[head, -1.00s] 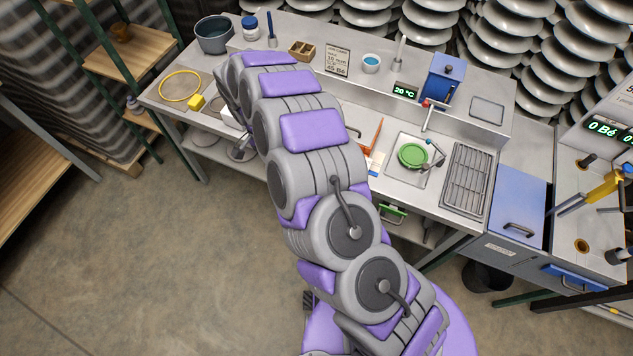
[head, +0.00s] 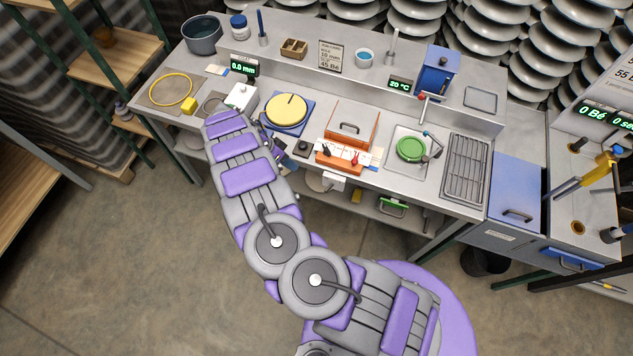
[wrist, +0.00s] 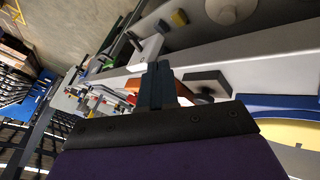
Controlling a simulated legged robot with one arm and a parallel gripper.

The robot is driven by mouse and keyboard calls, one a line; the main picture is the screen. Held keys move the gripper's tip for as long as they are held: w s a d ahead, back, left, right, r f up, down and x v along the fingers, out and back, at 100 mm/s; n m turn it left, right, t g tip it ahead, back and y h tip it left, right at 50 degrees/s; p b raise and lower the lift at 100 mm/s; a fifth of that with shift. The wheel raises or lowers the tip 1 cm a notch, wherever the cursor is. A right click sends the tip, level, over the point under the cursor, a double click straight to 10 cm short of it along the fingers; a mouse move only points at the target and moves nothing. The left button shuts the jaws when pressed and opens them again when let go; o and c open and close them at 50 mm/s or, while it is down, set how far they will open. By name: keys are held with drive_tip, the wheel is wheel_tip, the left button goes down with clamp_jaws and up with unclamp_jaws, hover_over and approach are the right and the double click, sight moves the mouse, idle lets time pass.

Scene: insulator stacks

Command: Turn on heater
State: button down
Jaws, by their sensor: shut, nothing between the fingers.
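My gripper (head: 281,156) is at the front edge of the bench, below the yellow disc. In the wrist view its dark fingers (wrist: 158,85) are together and empty. No part is clearly labelled as the heater. An orange-framed unit (head: 355,122) with a handled panel and an orange front strip (head: 343,157) stands right of the gripper. A green 20 °C display (head: 399,84) is behind it, near a blue box (head: 437,75) with a red-tipped tap. A small black block (head: 303,147) sits just right of the gripper; a dark block (wrist: 207,83) shows beside the fingers.
A yellow disc (head: 287,109) on a blue base and a white box (head: 240,96) stand behind the gripper. A green round item (head: 410,149) and a metal rack (head: 466,169) are farther right. Open floor lies in front of the bench.

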sight(329, 188)
drive_tip(key=shift+d, duration=0.25)
drive_tip(key=s+d+f+b, duration=0.2)
drive_tip(key=s+d+f, duration=0.1)
drive_tip(key=d+f, duration=0.5)
drive_tip(key=shift+d, duration=0.25)
idle(0.4)
